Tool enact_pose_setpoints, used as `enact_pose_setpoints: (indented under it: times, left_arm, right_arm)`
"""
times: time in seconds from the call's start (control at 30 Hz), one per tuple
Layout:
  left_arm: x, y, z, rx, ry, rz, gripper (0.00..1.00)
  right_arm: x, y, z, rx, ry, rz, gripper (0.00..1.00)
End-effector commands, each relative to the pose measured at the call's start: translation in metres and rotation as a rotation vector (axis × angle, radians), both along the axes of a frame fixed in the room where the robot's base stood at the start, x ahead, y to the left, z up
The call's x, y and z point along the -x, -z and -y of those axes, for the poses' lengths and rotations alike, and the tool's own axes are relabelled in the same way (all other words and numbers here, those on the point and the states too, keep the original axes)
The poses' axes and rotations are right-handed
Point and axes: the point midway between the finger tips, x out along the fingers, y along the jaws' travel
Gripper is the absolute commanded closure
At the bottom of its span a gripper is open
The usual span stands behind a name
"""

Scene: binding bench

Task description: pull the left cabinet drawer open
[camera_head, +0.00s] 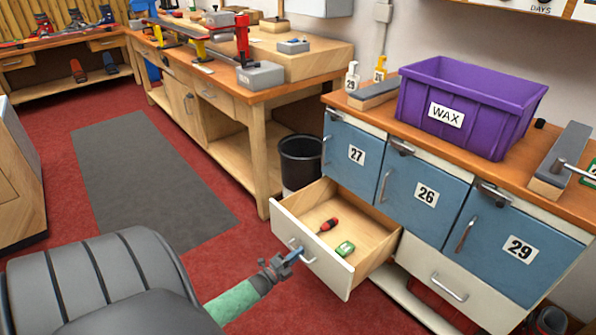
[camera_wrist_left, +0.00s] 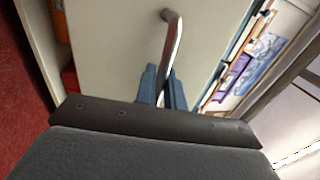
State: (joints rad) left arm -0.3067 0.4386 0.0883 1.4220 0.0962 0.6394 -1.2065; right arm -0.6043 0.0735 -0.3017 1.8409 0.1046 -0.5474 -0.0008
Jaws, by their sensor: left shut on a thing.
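The left cabinet drawer (camera_head: 312,245) is pulled out from the blue-and-white cabinet, below the door marked 27. Its white front faces my left arm, and a red-handled tool (camera_head: 328,225) and a small green box (camera_head: 345,249) lie inside. My left gripper (camera_head: 295,256) is at the drawer's front and shut on its metal handle (camera_head: 308,257). In the left wrist view the blue fingers (camera_wrist_left: 160,85) close around the handle bar (camera_wrist_left: 174,42). My right gripper is not in view.
Another white drawer (camera_head: 449,287) to the right is closed. A black bin (camera_head: 301,160) stands behind the open drawer. A purple WAX crate (camera_head: 468,105) sits on the cabinet top. Red carpet (camera_head: 260,295) is clear around the drawer's left side.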

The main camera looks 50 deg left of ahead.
Motion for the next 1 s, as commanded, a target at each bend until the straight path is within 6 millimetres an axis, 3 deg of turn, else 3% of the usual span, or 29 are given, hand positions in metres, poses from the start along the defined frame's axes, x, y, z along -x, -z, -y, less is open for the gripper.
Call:
enact_pose_setpoints:
  times: [0.03,0.1,0.47,0.8,1.0]
  left_arm:
    - [0.0,0.001,0.001,0.001,0.0,-0.002,0.85]
    - [0.0,0.001,0.0,0.001,0.0,-0.002,0.75]
    - [0.006,0.002,0.0,0.001,-0.001,-0.002,0.75]
    - [0.054,0.012,-0.004,0.001,-0.001,-0.004,0.75]
    - [0.073,0.016,-0.006,0.001,-0.001,-0.002,0.75]
  right_arm:
    - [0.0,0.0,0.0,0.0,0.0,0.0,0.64]
    - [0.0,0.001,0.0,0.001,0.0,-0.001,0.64]
    - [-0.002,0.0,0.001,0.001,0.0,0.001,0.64]
    - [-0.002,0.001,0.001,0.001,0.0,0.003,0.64]
    - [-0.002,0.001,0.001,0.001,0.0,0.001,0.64]
